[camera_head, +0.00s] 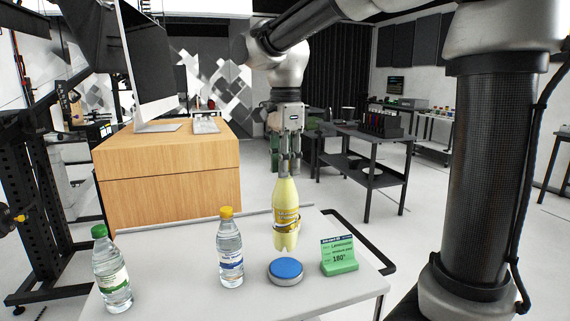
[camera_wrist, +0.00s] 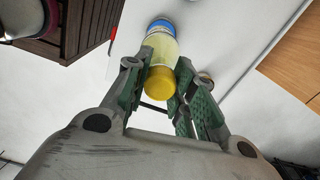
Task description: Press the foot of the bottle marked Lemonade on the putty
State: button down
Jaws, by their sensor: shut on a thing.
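My gripper (camera_head: 290,167) is shut on the neck of a yellow bottle (camera_head: 285,208), which hangs upright over the table. Its label is too small to read. In the wrist view, the yellow cap (camera_wrist: 161,86) and pale body of the bottle (camera_wrist: 160,48) show between my gripper's fingers (camera_wrist: 158,95). The putty is a blue round pad (camera_head: 286,268) on a grey puck near the table's front. The bottle's foot shows just above and behind the pad in the head view, apart from it. A blue patch (camera_wrist: 162,25), apparently the putty, shows past the bottle's foot in the wrist view.
A green sign (camera_head: 339,256) reading Lemonade and 180° stands right of the puck. A clear bottle with an orange-yellow cap (camera_head: 229,250) and one with a green cap (camera_head: 112,272) stand left on the white table (camera_head: 180,262). A wooden desk (camera_head: 170,185) is behind.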

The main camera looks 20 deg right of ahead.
aim_at(285, 184)
jog(key=shift+w+d+f, duration=0.1)
jog(key=shift+w+d, duration=0.05)
jog(key=shift+w, duration=0.15)
jog(key=shift+w+f, duration=0.1)
jog(key=shift+f, duration=3.35)
jog(key=shift+r, duration=0.15)
jog(key=shift+r, duration=2.9)
